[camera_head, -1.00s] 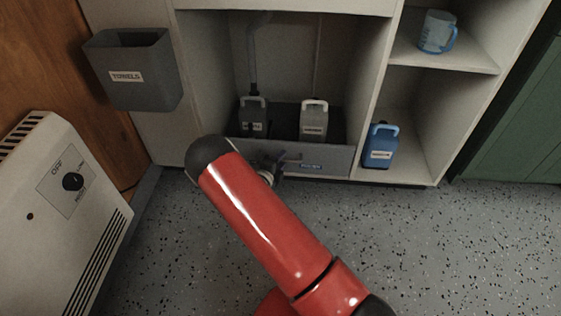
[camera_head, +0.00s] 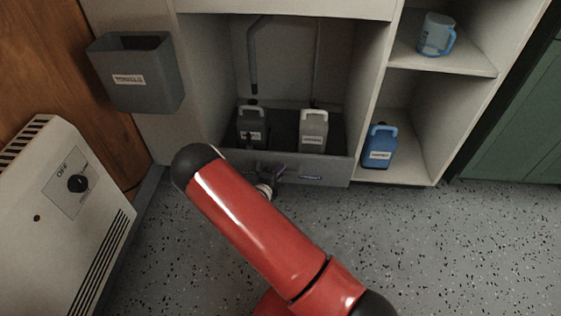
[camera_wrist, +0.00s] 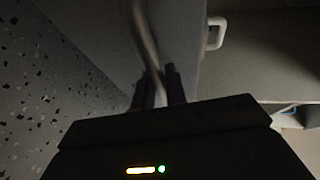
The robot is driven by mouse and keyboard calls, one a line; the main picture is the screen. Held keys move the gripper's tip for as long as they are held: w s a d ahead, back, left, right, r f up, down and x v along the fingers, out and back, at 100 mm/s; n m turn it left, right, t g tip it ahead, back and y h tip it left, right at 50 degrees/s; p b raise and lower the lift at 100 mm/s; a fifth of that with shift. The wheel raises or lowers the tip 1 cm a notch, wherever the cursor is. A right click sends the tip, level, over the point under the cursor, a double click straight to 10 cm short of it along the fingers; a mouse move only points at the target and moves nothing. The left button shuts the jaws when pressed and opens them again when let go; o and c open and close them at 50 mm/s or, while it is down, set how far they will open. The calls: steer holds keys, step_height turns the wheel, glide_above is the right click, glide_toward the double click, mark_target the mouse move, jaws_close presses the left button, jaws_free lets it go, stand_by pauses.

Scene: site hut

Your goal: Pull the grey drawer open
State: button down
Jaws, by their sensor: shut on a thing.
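The grey drawer (camera_head: 333,171) is at the bottom of the white cabinet in the head view, standing partly out with its inside showing. A dark grey jug (camera_head: 252,130) and a light grey jug (camera_head: 313,132) stand upright in it. My gripper (camera_head: 276,172) is at the drawer front, partly hidden behind my red arm. In the wrist view my gripper (camera_wrist: 159,88) is shut on the drawer's bar handle (camera_wrist: 145,38), beside the grey front panel (camera_wrist: 95,35).
A blue jug (camera_head: 379,146) stands in the right compartment, and a blue mug (camera_head: 436,34) on the shelf above. A grey bin (camera_head: 137,72) hangs at the left. A white heater (camera_head: 62,205) stands at the left. The speckled floor (camera_head: 440,250) is clear at right.

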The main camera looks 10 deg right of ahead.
steer(key=s+a+p, duration=0.2)
steer(key=s+a, duration=0.2)
steer(key=s, duration=1)
steer(key=s+a+p, duration=0.2)
steer(key=s+a, duration=0.3)
steer(key=s, duration=0.9)
steer(key=shift+s, duration=0.3)
steer(key=shift+a, duration=0.15)
steer(key=c, duration=1.4)
jaws_free()
steer(key=shift+c, duration=0.2)
steer(key=v, duration=0.7)
steer(key=shift+s+a, duration=0.25)
steer(key=shift+s, duration=0.05)
steer(key=shift+r, duration=0.1)
